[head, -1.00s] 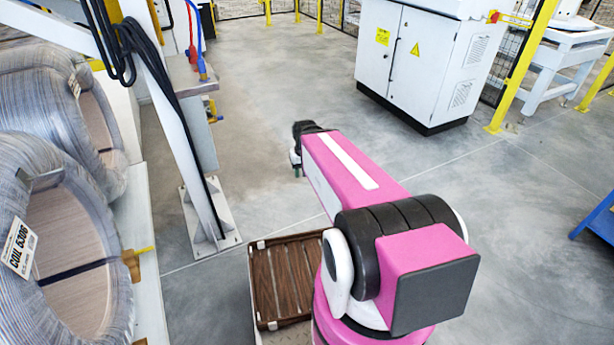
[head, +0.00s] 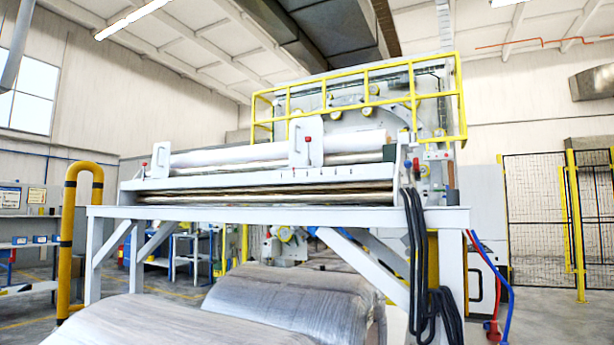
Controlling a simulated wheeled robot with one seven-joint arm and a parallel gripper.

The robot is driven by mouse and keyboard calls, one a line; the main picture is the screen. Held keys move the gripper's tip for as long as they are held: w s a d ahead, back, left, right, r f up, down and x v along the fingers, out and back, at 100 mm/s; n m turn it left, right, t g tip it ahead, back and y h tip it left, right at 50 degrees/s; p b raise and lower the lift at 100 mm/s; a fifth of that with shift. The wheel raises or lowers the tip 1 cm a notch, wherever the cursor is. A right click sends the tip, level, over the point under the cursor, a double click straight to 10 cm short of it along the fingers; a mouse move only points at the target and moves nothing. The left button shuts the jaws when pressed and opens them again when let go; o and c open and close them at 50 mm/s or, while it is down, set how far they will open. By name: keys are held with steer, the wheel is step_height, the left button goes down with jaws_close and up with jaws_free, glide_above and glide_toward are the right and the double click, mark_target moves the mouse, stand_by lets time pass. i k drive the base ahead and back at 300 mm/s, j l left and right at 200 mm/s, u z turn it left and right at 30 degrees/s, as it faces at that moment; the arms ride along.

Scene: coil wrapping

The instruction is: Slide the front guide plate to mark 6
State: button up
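A white machine frame (head: 281,212) carries a long roll assembly high up. Two upright white plates stand along the roll: one near the middle (head: 299,148) with a small red knob, and one at the left (head: 160,161) with a smaller red-topped part. They look like guide plates, but I cannot tell which is the front one. No scale marks or numbers are readable from here. My gripper and arm are not in this view.
Wrapped coils (head: 290,303) lie below the frame. Black cables (head: 416,265) hang at its right leg, with red and blue hoses (head: 497,300) beside it. A yellow railing (head: 361,85) tops the machine. A yellow-black post (head: 71,235) stands at left.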

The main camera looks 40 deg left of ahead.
mark_target(298, 129)
steer(key=u, duration=1.95)
steer(key=l+u, duration=0.25)
steer(key=l, duration=0.65)
